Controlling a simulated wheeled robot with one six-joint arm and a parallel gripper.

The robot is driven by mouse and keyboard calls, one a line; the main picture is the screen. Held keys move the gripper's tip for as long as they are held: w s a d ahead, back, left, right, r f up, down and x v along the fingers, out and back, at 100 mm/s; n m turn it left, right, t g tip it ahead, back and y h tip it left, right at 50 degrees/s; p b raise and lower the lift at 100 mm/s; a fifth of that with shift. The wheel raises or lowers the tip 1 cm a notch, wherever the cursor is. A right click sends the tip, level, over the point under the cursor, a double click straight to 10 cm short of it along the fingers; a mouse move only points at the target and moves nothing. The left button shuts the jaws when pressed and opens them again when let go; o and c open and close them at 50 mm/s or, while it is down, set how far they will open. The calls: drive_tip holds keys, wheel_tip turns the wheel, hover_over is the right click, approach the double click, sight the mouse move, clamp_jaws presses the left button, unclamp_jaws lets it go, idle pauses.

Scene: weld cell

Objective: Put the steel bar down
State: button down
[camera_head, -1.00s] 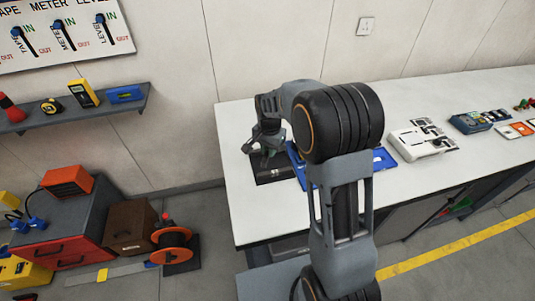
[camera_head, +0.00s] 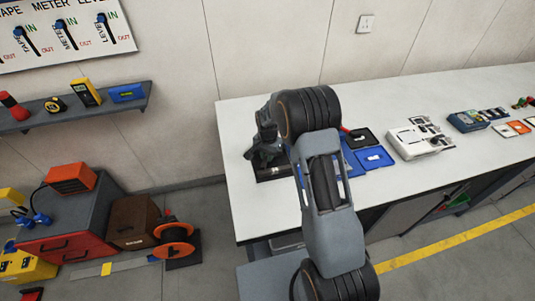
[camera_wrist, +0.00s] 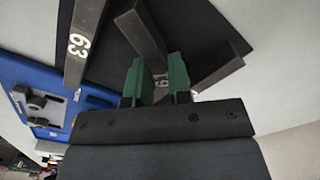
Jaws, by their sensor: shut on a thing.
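My gripper (camera_wrist: 157,80) has green finger pads and is shut on a dark grey steel bar (camera_wrist: 159,92) marked 61. Another dark bar (camera_wrist: 82,42) marked 63 lies to the left in the wrist view, and an unmarked bar-like piece (camera_wrist: 218,72) shows to the right. Behind them is a black mat (camera_wrist: 200,25) on the white bench. In the head view my gripper (camera_head: 264,158) is low over the bench's near left end, at the black mat (camera_head: 270,175). The held bar is mostly hidden there, and I cannot tell whether it touches the mat.
A blue tray (camera_wrist: 50,75) is close left of the gripper in the wrist view. On the white bench (camera_head: 240,120), blue trays (camera_head: 374,158), a white case (camera_head: 415,142) and a blue-grey meter case (camera_head: 467,121) stand to the right. The bench's back left is clear.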

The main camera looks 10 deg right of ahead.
drive_tip(key=shift+f, duration=0.1)
drive_tip(key=c, duration=1.1)
unclamp_jaws()
drive_tip(key=shift+o, duration=0.2)
